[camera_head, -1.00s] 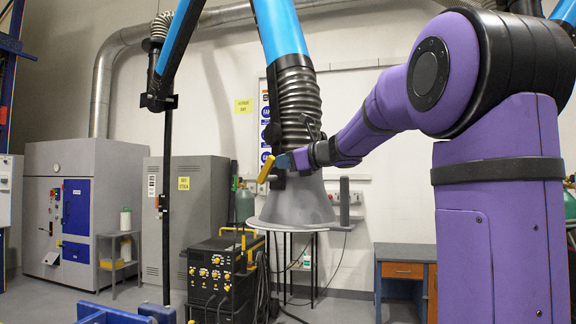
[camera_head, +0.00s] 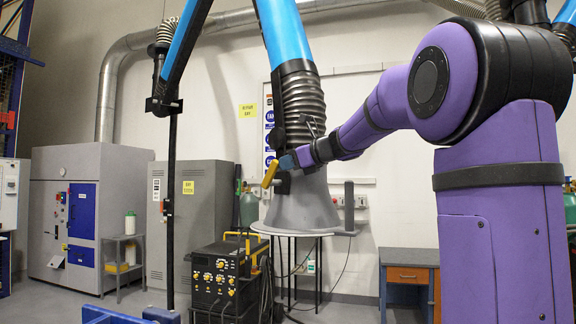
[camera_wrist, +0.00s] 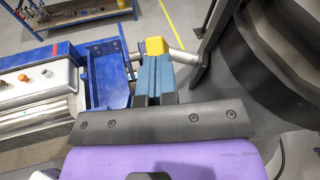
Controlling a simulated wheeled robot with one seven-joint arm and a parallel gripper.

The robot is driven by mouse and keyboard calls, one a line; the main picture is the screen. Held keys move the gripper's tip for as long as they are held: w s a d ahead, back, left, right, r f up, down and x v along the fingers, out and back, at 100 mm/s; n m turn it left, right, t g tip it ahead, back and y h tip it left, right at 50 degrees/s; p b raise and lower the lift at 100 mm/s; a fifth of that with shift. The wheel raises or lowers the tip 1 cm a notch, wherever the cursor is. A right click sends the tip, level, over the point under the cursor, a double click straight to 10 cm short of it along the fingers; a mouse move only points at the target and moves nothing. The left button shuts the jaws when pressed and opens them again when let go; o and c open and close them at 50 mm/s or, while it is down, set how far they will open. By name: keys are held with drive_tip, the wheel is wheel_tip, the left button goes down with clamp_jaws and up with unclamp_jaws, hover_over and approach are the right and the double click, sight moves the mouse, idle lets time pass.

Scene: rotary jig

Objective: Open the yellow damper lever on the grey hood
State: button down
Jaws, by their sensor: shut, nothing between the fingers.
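The grey hood (camera_head: 303,208) hangs at the end of a ribbed hose on a blue arm in the head view. The yellow damper lever (camera_head: 270,174) is at the left of the hood's neck and tilted, its upper end to the right. My gripper (camera_head: 286,162) is at the lever, just right of it. In the wrist view my gripper (camera_wrist: 153,78) has its blue fingers together and empty. The lever's yellow end (camera_wrist: 155,46) is just beyond the fingertips, with a grey rod to its right; I cannot tell whether they touch. The hood (camera_wrist: 262,70) looks dark there.
A welding machine (camera_head: 216,276) stands below and left of the hood. A blue metal frame (camera_wrist: 103,75) is left of my gripper in the wrist view. A dark post (camera_head: 171,210) stands left of the hood.

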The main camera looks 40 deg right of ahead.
drive_tip(key=shift+w+a+r+m+g+h, duration=0.1)
drive_tip(key=shift+w+r+g, duration=0.4)
drive_tip(key=shift+w, duration=0.25)
drive_tip(key=shift+w+a+r+m+g+h, duration=0.1)
drive_tip(key=shift+w+r+g, duration=0.35)
drive_tip(key=shift+w+r, duration=0.3)
drive_tip(key=shift+w+r+m+g+h, duration=0.1)
drive_tip(key=shift+w+r+g, duration=0.35)
drive_tip(key=shift+w, duration=0.35)
